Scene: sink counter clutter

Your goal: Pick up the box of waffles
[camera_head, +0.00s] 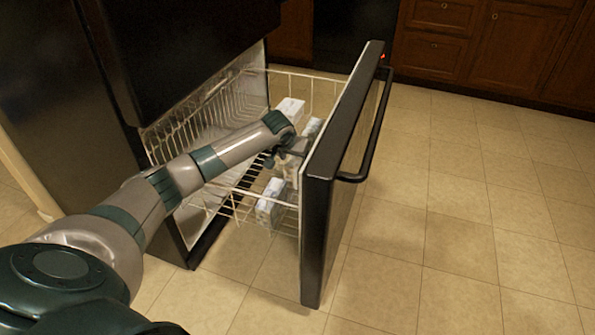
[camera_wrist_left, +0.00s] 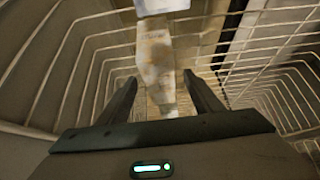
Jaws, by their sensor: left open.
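My left gripper (camera_head: 284,158) reaches down into an open freezer drawer. In the left wrist view, its two fingers (camera_wrist_left: 160,80) are apart. A pale box (camera_wrist_left: 157,62) lies between and beyond the fingertips; contact cannot be told. Several white and pale-blue boxes are in the drawer: one at the back (camera_head: 290,108), one by the drawer front (camera_head: 311,128), and one at the near end (camera_head: 270,201). The labels are too small to read, so I cannot tell which box holds waffles. My right gripper is not in view.
The wire basket (camera_head: 203,115) surrounds the boxes. The black drawer front (camera_head: 318,195) with its long handle (camera_head: 371,140) stands right of my gripper. The dark fridge body (camera_head: 50,100) is at left. Tiled floor (camera_head: 450,220) is clear to the right. Wooden cabinets (camera_head: 505,50) stand behind.

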